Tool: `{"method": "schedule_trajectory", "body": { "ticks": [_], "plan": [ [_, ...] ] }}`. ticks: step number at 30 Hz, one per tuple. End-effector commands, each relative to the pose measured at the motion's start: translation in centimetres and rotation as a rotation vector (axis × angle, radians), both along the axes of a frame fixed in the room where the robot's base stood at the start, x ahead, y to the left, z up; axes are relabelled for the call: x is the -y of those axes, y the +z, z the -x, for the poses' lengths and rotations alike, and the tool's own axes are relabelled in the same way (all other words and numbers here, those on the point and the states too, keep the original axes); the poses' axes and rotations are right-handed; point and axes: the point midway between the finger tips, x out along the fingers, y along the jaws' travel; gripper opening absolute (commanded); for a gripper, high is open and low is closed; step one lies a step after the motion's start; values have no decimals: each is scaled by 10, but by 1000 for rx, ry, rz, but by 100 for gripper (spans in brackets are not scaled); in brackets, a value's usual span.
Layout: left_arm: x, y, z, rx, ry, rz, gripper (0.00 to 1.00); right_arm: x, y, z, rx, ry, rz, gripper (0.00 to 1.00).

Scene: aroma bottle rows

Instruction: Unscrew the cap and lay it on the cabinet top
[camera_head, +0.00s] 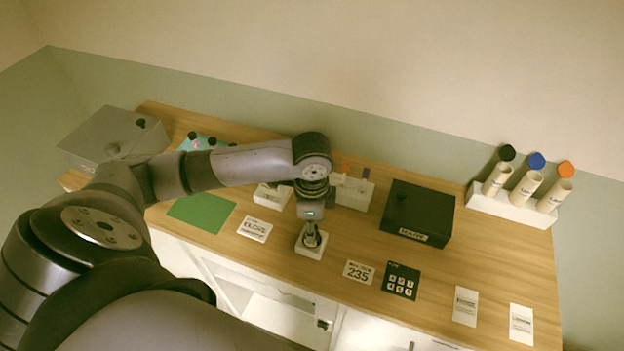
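My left gripper (312,238) points straight down over a small white square block (309,250) near the front middle of the cabinet top (290,258). Its fingertips are at the block's middle. Whatever bottle or cap stands there is mostly hidden by the fingers, and I cannot tell whether they are shut on it. Several small dark-capped bottles (212,141) stand on a green patch at the back left, partly behind my arm. My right gripper is not in view.
A black box (417,213) and a white holder with cream tubes (524,187) stand to the right. Black, blue and orange discs sit behind the tubes. A grey box (105,137) is at the far left. A green mat (202,211) and several flat cards lie near the front.

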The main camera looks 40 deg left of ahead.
Motion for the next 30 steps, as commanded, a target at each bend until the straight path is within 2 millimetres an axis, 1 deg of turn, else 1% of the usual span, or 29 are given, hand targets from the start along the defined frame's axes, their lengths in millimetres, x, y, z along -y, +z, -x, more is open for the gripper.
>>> {"method": "schedule_trajectory", "body": {
  "ticks": [4, 7, 30],
  "plan": [
    [0, 0, 0, 1, -26, 0, 38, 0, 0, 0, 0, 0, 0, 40],
    [0, 0, 0, 0, -131, -1, 38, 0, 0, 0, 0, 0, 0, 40],
    [0, 0, 0, 0, -1246, -1, 38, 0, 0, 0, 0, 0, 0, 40]
  ]
}}
